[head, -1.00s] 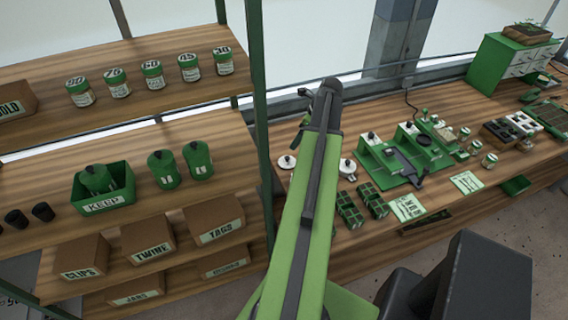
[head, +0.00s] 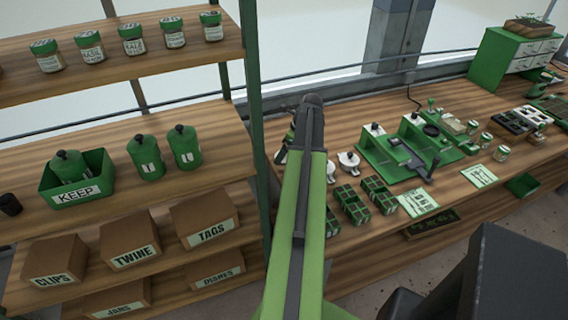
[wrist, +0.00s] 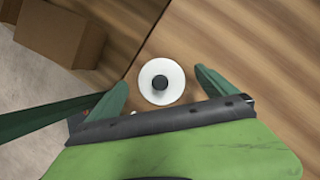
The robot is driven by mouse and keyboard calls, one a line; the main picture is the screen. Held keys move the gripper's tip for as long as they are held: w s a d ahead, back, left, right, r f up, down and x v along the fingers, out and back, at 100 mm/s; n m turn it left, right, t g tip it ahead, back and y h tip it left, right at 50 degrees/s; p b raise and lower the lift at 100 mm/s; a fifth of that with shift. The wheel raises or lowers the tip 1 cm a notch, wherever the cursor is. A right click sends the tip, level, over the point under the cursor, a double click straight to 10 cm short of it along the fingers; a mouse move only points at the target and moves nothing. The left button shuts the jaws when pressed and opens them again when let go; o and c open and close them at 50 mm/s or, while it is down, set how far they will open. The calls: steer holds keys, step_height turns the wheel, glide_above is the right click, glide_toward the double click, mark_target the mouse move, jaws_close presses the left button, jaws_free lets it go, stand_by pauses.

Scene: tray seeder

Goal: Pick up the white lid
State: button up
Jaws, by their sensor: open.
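The white lid (wrist: 148,93), a round disc with a dark knob in its middle, lies flat on the wooden bench in the wrist view. My gripper (wrist: 161,79) is open and empty, with its two green fingers spread on either side of the lid. The lid appears between the fingertips; I cannot tell the height gap.
Another white round piece with a dark knob (head: 348,161) stands right of my arm. Green seedling cells (head: 352,207) and a green seeder (head: 390,150) are on the bench. A shelf with a green post (head: 253,80) stands close at left. Bare wood surrounds the lid.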

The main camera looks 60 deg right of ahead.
steer(key=shift+w+f, duration=0.2)
steer(key=shift+f, duration=0.45)
steer(key=shift+r, duration=0.2)
steer(key=c, duration=1.4)
steer(key=shift+c, duration=0.2)
